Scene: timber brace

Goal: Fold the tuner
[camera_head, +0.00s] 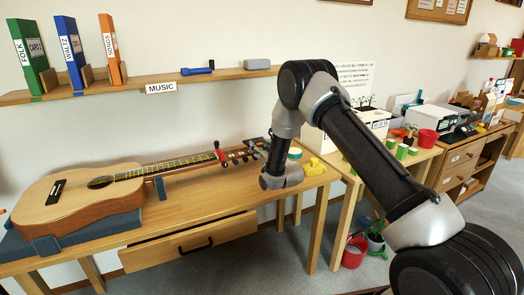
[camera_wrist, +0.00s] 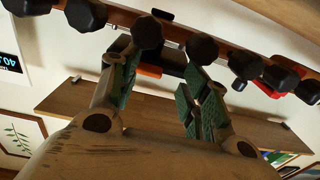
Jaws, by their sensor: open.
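The guitar (camera_head: 75,200) lies on the bench at the left, its neck pointing right. A red clip (camera_head: 220,153) sits on the neck near the headstock (camera_head: 240,154). My gripper (camera_wrist: 164,62) is open at the headstock, its two green-padded fingers apart. A dark block, apparently the tuner (camera_wrist: 172,58), shows between and beyond the fingertips, with an orange-red piece (camera_wrist: 150,71) beside it. I cannot tell whether the fingers touch it or how it is folded. In the head view my wrist hides part of the headstock end.
Dark tuning pegs (camera_wrist: 85,14) stand close on both sides of the fingers. The wooden bench (camera_head: 215,195) has a part-open drawer (camera_head: 190,241). A shelf (camera_head: 150,84) with binders hangs above.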

